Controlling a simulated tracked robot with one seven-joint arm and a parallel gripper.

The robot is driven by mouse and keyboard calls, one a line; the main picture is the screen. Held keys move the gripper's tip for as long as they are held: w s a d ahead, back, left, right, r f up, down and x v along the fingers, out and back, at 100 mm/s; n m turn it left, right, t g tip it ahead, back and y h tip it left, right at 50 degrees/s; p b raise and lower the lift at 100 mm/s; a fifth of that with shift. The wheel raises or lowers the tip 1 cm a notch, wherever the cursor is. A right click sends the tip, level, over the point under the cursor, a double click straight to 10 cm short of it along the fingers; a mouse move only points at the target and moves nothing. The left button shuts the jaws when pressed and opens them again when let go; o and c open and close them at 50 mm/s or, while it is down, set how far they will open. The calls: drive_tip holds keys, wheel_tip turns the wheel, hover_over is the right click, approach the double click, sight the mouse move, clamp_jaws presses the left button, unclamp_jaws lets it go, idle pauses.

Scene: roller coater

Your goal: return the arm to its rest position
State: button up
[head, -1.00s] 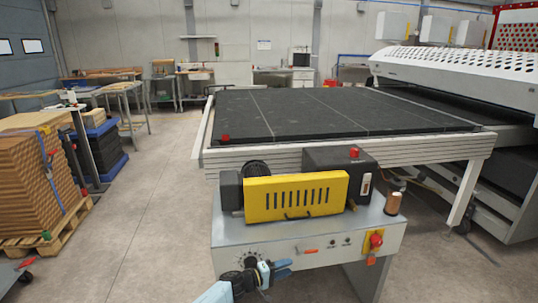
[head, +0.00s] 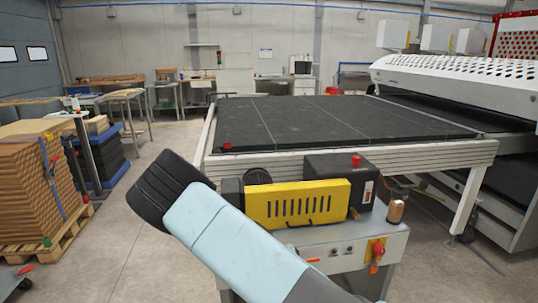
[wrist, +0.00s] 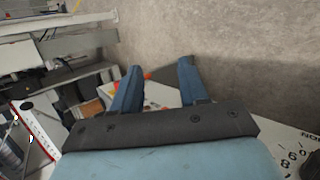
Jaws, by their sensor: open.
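My gripper (wrist: 160,66) shows in the wrist view with its two blue fingers apart and nothing between them. In the head view my light-blue arm with its black joint (head: 235,235) rises from the bottom edge toward the upper left, in front of the machine's control cabinet (head: 345,245). The fingers do not show in the head view. The arm hides the cabinet's lower left part, where the dial was.
A yellow slotted guard (head: 297,202) and a black motor box (head: 338,180) sit on the cabinet, beside the black conveyor bed (head: 340,120). A pallet stack (head: 25,185) stands at left. The floor (head: 120,250) between is clear.

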drive_tip(key=s+d+r+y, duration=0.2)
drive_tip(key=r+y, duration=0.1)
drive_tip(key=r, duration=0.6)
drive_tip(key=s+d+r+m+t+y, duration=0.1)
drive_tip(key=s+d+r+y, duration=0.15)
drive_tip(key=r, duration=0.75)
drive_tip(key=s+d+r+y, duration=0.15)
drive_tip(key=r+y, duration=0.25)
drive_tip(key=r, duration=0.5)
drive_tip(key=s+d+r+t, duration=0.3)
drive_tip(key=s+r, duration=0.5)
drive_tip(key=s, duration=0.1)
drive_tip(key=s+d+r+t, duration=0.3)
drive_tip(key=s+r, duration=0.6)
drive_tip(key=shift+s+d, duration=0.15)
idle(0.3)
